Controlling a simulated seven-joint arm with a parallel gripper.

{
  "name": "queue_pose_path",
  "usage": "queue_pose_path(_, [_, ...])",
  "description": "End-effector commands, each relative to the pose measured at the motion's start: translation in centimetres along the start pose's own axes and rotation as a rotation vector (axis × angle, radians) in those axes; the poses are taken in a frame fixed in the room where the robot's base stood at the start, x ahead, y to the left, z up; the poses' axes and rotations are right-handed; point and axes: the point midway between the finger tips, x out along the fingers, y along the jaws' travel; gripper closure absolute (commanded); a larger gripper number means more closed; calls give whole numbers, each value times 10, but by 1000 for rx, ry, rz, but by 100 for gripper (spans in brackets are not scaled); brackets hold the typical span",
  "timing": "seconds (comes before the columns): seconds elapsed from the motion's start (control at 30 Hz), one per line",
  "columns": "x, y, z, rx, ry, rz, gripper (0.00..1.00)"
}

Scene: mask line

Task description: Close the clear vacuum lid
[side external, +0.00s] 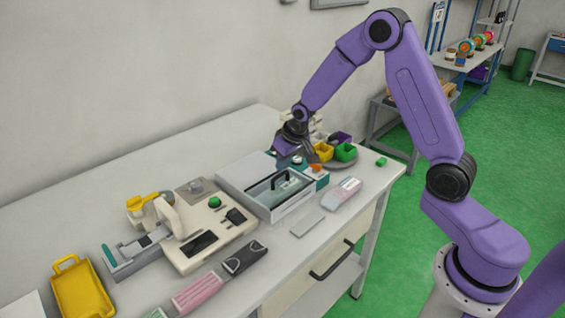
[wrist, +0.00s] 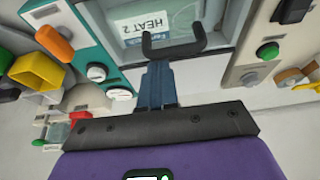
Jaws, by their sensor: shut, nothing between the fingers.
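The vacuum machine (side external: 262,200) is a pale box with a dark-edged window in the bench's middle right. Its clear lid (wrist: 180,18) has a black U-shaped handle (wrist: 173,50), which stands out in the wrist view. A pouch reading HEAT 2 (wrist: 136,27) shows through or under the lid. I cannot tell how far the lid is tilted.
A teal panel with an orange knob (wrist: 54,42) adjoins the machine. A cream device with a green button (side external: 214,202) stands left. Masks and packs lie in front.

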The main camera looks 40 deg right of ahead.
Motion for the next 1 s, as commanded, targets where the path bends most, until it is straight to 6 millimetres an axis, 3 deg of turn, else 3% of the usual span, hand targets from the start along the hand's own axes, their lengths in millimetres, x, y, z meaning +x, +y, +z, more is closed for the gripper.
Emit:
queue_pose_path(0.03, [3, 0, 7, -2, -28, 3, 100])
queue_pose_path(0.13, [5, 0, -2, -3, -25, 3, 100])
queue_pose_path(0.37, [8, 0, -39, 0, -2, 0, 100])
queue_pose_path(0.7, [-56, 0, -41, -1, 5, -1, 100])
queue_pose_path(1.0, [-89, 0, -41, 1, 2, -1, 100])
